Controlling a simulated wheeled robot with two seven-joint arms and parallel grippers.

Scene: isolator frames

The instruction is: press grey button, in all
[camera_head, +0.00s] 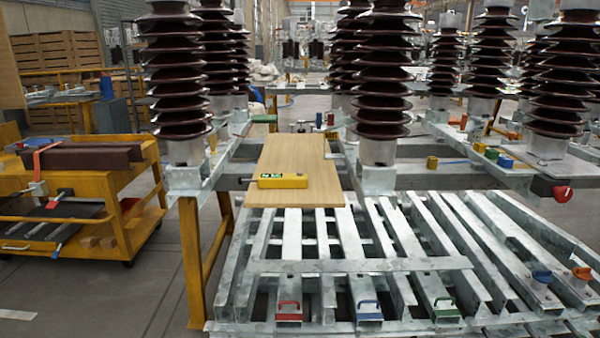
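A yellow box (283,181) lies flat on a wooden board (300,155) between the insulator columns. It has small green and dark marks on its top and a dark stub at its left end. I cannot make out a grey button on it or elsewhere. A red knob (563,193) sits on the frame at the right. Small yellow (432,163) and blue (505,162) blocks sit on the frame rails. Neither of my grippers shows in this view.
Tall brown insulators (383,80) stand on the metal frames. A yellow cart (110,215) stands at the left. Grey floor (90,295) is clear in front of the cart.

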